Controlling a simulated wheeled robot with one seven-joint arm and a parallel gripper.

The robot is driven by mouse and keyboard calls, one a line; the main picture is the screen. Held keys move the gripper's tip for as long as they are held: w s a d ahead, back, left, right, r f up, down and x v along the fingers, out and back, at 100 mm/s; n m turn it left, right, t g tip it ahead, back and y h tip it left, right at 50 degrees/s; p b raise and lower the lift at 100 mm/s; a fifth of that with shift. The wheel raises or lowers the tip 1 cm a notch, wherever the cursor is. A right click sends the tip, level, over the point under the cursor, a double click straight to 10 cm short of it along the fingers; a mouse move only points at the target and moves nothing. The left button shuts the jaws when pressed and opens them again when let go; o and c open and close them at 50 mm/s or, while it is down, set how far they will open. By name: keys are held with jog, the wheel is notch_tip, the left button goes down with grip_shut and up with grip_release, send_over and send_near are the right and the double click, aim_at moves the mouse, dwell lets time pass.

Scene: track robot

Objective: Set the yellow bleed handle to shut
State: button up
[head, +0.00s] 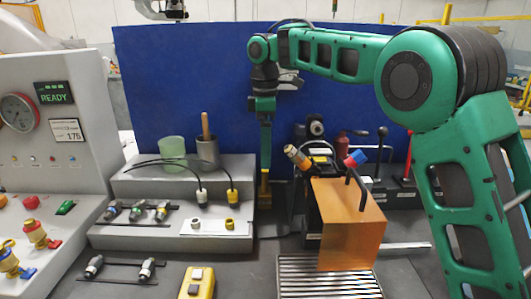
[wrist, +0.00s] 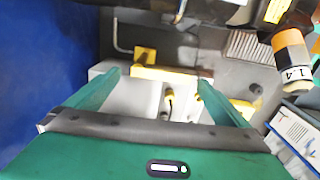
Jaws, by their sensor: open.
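The yellow bleed handle appears to be the yellow bar (wrist: 172,76) in the wrist view, beside a small yellow square piece (wrist: 145,55). It lies across the picture, around the level of my fingertips and between them; contact cannot be told. In the head view a narrow yellow part (head: 264,188) shows just below my gripper (head: 265,168). My gripper points down, open, with nothing seen held between the fingers (wrist: 158,82). In the head view the handle is mostly hidden, and its setting cannot be read.
Right of my gripper stand a black unit with a label cylinder (wrist: 289,55) and an orange translucent guard (head: 348,225). A grey stepped block (head: 130,187) with cables and cups is at left. A blue panel (head: 190,75) stands close behind.

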notch_tip(320, 180, up, 9)
jog(key=shift+w, duration=0.15)
jog(key=shift+d, duration=0.15)
jog(key=s+d+r+m, duration=0.1)
jog(key=s+d+m, duration=0.25)
jog(key=d, duration=0.55)
jog(key=s+d+r+m, duration=0.2)
jog(key=s+d+m, duration=0.15)
jog(key=d, duration=0.65)
jog(key=s+d+r+m, duration=0.1)
jog(key=s+d+m, duration=0.1)
jog(key=s+d, duration=0.5)
jog(key=s+d+f+m, duration=0.5)
jog(key=s+d+f, duration=0.1)
jog(key=d+f, duration=0.15)
jog(key=s+d+f+m, duration=0.5)
jog(key=s+d+f, duration=0.1)
jog(key=d, duration=0.3)
jog(key=s+d+f+m, duration=0.4)
jog(key=s+f+m, duration=0.2)
jog(key=s+f, duration=0.6)
jog(key=shift+s+m, duration=0.3)
jog(key=shift+s, duration=0.6)
jog(key=shift+r, duration=0.1)
